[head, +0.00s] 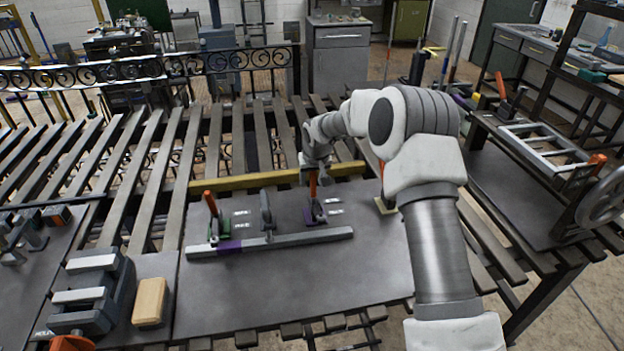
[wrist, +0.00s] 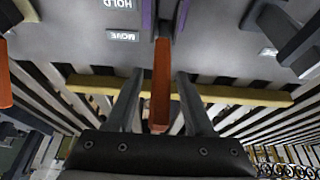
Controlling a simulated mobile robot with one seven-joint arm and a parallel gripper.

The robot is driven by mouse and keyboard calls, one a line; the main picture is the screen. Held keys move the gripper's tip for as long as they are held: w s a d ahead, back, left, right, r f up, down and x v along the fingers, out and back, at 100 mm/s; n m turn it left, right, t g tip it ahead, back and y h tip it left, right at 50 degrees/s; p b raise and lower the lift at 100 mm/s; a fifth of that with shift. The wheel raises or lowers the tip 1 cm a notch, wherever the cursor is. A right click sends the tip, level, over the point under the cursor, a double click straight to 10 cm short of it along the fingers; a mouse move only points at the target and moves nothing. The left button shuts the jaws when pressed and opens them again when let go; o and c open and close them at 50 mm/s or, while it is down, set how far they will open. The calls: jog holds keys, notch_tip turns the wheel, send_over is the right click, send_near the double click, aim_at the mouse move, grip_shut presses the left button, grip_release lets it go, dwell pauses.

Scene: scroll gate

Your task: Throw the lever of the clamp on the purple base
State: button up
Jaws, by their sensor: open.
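The clamp on the purple base (head: 315,217) stands on the grey plate, with its orange lever (head: 312,187) pointing up, just below my gripper (head: 313,167). In the wrist view the orange lever (wrist: 161,62) runs between the two fingers of my gripper (wrist: 158,80). The fingers are open, with a gap visible on each side of the lever. Slivers of the purple base (wrist: 181,16) show at the top edge of the wrist view. The lever's foot is partly cut off there.
A clamp on a green base (head: 216,228) with an orange lever stands left. A clamp on a yellowish base (head: 386,205) stands right, partly behind my arm. A grey bar (head: 290,240) lies in front and a yellow beam (head: 250,181) behind. The plate's front is clear.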

grip_shut()
dwell(1.4)
